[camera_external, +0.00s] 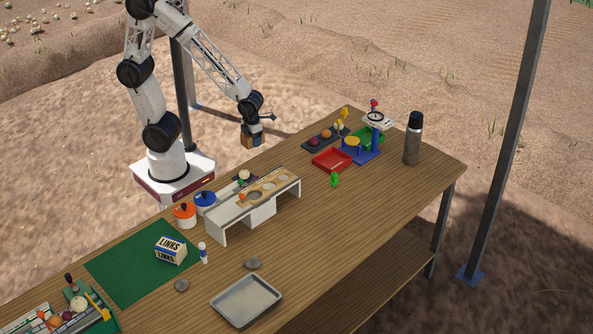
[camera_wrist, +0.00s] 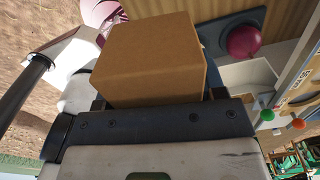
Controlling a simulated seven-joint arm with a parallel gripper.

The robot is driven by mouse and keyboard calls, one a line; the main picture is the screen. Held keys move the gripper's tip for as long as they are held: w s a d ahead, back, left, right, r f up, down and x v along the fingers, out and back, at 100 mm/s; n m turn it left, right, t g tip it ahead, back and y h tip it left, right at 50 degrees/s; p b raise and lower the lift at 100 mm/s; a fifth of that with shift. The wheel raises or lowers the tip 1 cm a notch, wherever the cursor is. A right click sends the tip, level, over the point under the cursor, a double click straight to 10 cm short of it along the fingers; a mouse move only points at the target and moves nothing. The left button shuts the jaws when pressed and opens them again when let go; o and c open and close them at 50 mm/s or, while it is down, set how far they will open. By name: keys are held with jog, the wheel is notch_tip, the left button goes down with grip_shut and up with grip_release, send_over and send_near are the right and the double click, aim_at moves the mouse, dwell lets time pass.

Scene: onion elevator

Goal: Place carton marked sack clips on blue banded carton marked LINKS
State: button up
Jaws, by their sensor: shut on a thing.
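My gripper (camera_external: 252,127) is shut on a small brown carton (camera_external: 250,141) and holds it in the air off the table's far edge, next to my base. The carton fills the upper middle of the wrist view (camera_wrist: 150,58); no marking can be read on its visible sides. The white carton marked LINKS (camera_external: 171,250), with blue bands, stands on the green mat (camera_external: 125,268) at the left of the table. The gripper is well away from it, up and to the right. The LINKS carton's top looks clear.
A white stepped stand (camera_external: 250,208) and orange (camera_external: 184,214) and blue (camera_external: 204,202) lidded pots stand between my gripper and the LINKS carton. A small white bottle (camera_external: 203,252) is right beside that carton. A metal tray (camera_external: 246,299), red tray (camera_external: 331,160) and flask (camera_external: 413,140) stand elsewhere.

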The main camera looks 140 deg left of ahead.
notch_tip(320, 180, up, 4)
jog(key=shift+f, duration=0.1)
jog(key=shift+w+d+m, duration=0.3)
jog(key=shift+w+d, duration=0.4)
jog(key=shift+d, duration=0.2)
jog(key=w+d+m, duration=0.3)
jog(key=w+d, duration=0.1)
jog(key=d, duration=0.8)
jog(key=w+d+m, duration=0.3)
jog(key=w+d, duration=0.2)
jog(key=d, duration=0.7)
jog(key=s+d+m, duration=0.3)
jog(key=d, duration=1)
jog(key=s+d+m, duration=0.2)
jog(key=d, duration=1.1)
jog(key=shift+a+f, duration=0.15)
jog(key=shift+f, duration=1.1)
jog(key=shift+a+f, duration=0.1)
jog(key=shift+f, duration=1.1)
jog(key=shift+w+d, duration=0.1)
send_over(170, 244)
jog(key=shift+d+f, duration=0.1)
jog(key=shift+f, duration=0.65)
